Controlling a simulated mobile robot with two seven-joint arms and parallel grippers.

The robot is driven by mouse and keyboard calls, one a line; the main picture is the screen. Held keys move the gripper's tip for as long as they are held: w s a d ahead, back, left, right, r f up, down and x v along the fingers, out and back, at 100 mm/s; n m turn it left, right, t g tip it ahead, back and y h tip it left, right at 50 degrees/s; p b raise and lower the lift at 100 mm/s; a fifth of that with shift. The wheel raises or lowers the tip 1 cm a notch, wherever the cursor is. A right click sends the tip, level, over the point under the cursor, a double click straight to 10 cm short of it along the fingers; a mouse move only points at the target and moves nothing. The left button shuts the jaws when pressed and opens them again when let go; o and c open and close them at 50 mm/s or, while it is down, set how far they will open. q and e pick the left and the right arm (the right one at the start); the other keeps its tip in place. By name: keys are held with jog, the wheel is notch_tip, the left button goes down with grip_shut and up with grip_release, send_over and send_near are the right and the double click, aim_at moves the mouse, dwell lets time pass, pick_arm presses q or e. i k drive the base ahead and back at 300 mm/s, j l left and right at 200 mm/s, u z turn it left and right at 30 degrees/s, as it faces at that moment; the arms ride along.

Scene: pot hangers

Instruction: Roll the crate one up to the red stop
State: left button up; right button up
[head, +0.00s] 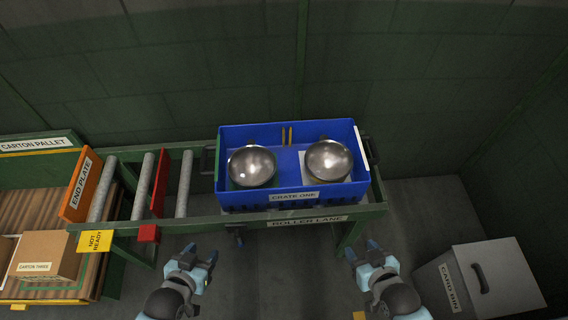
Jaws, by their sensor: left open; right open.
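The blue crate one (285,198) sits at the right end of the roller lane (318,218), with two shiny metal bowls (252,166) in it. Dark handles stick out at its left and right ends. The red stop (160,184) stands upright across the lane to the left of the crate, with a bare roller (184,184) between them. My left gripper (201,258) is open and empty, in front of the lane, below and left of the crate. My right gripper (362,252) is open and empty, in front of the lane's right end. Neither touches the crate.
An orange end plate (82,188) closes the lane's left end, above a yellow "not ready" tag (95,241). A carton pallet (30,208) with a carton (45,254) lies at the left. A grey card bin (480,280) stands at the lower right.

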aim_at(289, 141)
jog(key=j+u, duration=0.3)
jog(key=u, duration=0.2)
jog(key=j+u, duration=0.3)
jog(key=u, duration=0.15)
jog(key=j+u, duration=0.3)
jog(key=u, duration=0.2)
